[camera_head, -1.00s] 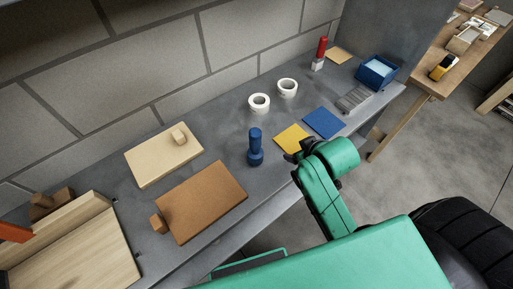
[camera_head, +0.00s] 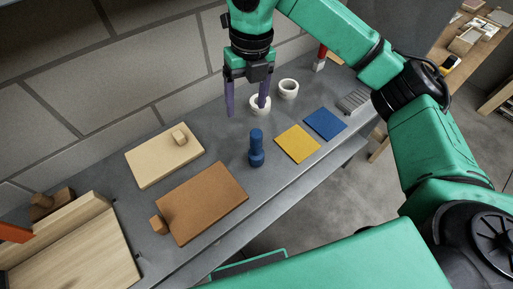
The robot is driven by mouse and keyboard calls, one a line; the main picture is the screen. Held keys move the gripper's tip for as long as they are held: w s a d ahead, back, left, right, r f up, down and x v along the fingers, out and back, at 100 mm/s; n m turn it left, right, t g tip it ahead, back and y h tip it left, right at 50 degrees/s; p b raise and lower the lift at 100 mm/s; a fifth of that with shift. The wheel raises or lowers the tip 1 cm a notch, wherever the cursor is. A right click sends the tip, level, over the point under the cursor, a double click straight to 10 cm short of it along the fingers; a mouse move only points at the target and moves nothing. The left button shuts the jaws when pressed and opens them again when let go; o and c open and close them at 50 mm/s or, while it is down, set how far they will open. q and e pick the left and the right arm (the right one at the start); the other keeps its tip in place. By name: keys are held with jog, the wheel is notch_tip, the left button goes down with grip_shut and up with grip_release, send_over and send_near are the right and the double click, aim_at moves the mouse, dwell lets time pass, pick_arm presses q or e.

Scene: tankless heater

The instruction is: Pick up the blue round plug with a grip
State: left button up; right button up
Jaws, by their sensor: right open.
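The blue round plug with a grip (camera_head: 256,149) stands upright on the grey bench (camera_head: 215,150), near its middle. My right gripper (camera_head: 246,108) points down from above, with its two purple fingers apart and nothing between them. In the picture its fingertips are above the plug and a little to the left, with a gap to the plug. My left gripper is not in view.
A white ring (camera_head: 262,104) is partly behind my right fingers, with another white ring (camera_head: 288,88) beside it. Yellow (camera_head: 297,143) and blue (camera_head: 325,123) squares lie right of the plug. A brown board (camera_head: 203,202) and a pale board (camera_head: 160,160) lie left.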

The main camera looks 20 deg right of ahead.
aim_at(256, 132)
jog(key=shift+d+f+m+h, duration=0.15)
jog(key=shift+d+f+h, duration=0.2)
jog(key=shift+d, duration=0.25)
jog(key=shift+d+f+m+h, duration=0.15)
jog(key=shift+d+f+h, duration=0.1)
jog(key=shift+d+f, duration=0.25)
notch_tip(256, 132, down, 12)
jog(key=p, duration=0.4)
jog(key=shift+s, duration=0.1)
jog(key=shift+f, duration=0.15)
grip_shut()
